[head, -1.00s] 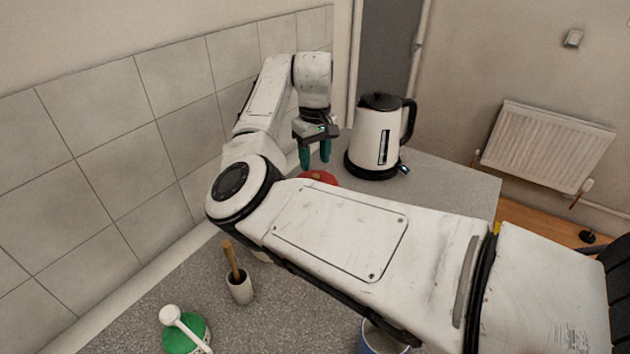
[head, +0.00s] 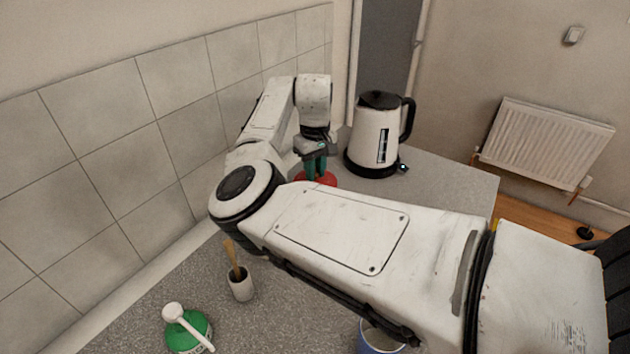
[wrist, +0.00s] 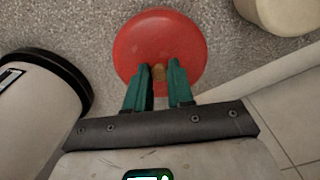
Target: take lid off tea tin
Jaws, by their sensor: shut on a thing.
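The tea tin's round red lid (head: 330,180) shows at the back of the counter, mostly behind my arm. My gripper (head: 316,175) points down over the lid. Its two green fingers (wrist: 160,78) are shut on the knob, one on each side. The tin's body is hidden under the lid and behind my arm, so I cannot tell whether the lid sits on it.
A white and black kettle (head: 375,140) stands close to the right of my gripper. A white cup with a wooden handle (head: 241,287), a green object with a white scoop (head: 186,334) and a blue-sided container (head: 372,340) stand nearer. A tiled wall (head: 95,165) bounds the left.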

